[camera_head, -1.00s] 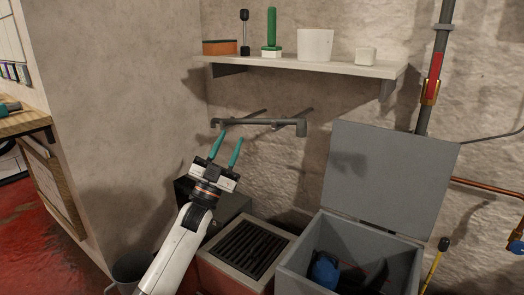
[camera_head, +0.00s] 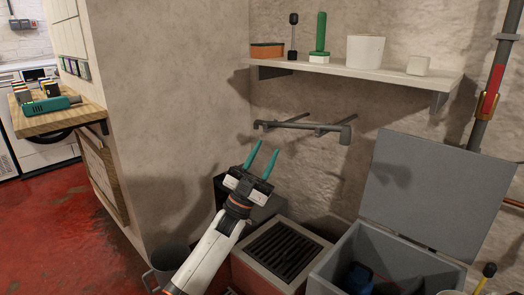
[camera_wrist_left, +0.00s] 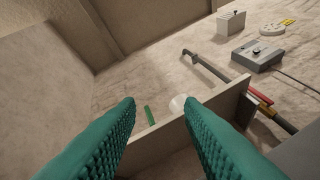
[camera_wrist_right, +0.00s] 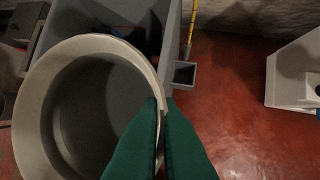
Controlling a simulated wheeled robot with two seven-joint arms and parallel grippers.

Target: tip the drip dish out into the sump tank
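The drip dish, a wide round cream-coloured dish (camera_wrist_right: 30,95), fills the left of the right wrist view. My right gripper (camera_wrist_right: 162,104) is closed on its rim. The dish looks roughly level; I cannot tell whether it holds liquid. The sump tank is a grey box (camera_head: 350,242) with its lid raised against the wall. Something blue and dark things sit inside. The tank also shows behind the dish in the right wrist view (camera_wrist_right: 172,38). My left gripper (camera_head: 262,158) is open and empty below the wall rail. My right gripper is not in the head view.
A wall shelf (camera_head: 360,70) holds an orange-and-dark block, a green-handled brush, a white pot and a small white block. A grey rail (camera_head: 300,126) is below it. A red box with a dark grate (camera_head: 285,250) stands left of the tank. A bucket (camera_head: 165,262) stands farther left.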

